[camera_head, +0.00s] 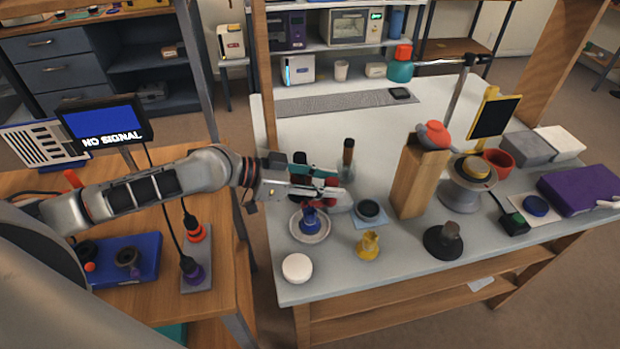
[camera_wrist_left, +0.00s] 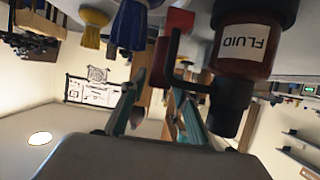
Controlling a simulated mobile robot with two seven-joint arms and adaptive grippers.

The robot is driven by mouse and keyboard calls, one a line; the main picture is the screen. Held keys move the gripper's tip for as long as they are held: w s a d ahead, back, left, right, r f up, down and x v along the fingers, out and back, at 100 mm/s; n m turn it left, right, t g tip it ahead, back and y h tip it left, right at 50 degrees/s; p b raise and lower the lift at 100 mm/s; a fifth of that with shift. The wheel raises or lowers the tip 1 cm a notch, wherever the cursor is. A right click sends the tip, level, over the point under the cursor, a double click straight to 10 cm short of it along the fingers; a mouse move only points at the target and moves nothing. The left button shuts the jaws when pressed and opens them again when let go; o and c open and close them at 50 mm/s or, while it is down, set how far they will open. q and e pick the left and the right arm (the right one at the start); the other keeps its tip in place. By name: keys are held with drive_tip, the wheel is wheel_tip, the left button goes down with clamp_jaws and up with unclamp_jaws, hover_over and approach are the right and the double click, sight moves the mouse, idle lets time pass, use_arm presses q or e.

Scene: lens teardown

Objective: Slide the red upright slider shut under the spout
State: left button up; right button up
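A dark bottle labelled FLUID (camera_wrist_left: 240,50) hangs inverted in the left wrist view. A black spout (camera_wrist_left: 180,75) juts from its side and bends towards a red block (camera_wrist_left: 178,22). A narrow red upright piece (camera_wrist_left: 158,62), apparently the slider, stands beside the spout, between the fingers' lines in this view; I cannot tell if they touch it. My left gripper (camera_head: 330,182) reaches in from the left at the bench's left end, over dark red parts that it partly hides. In the left wrist view its teal fingers (camera_wrist_left: 156,100) are spread apart. My right gripper is not in view.
A blue pot (camera_head: 310,220) on a white saucer (camera_head: 309,236), a yellow vessel (camera_head: 368,246) and a white round lid (camera_head: 297,268) stand in front of the gripper. A tall wooden block (camera_head: 415,185) stands to the right. The bench's back middle is fairly clear.

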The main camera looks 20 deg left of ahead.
use_arm(q)
drive_tip(key=v, duration=1.1)
drive_tip(key=shift+s+a, duration=0.2)
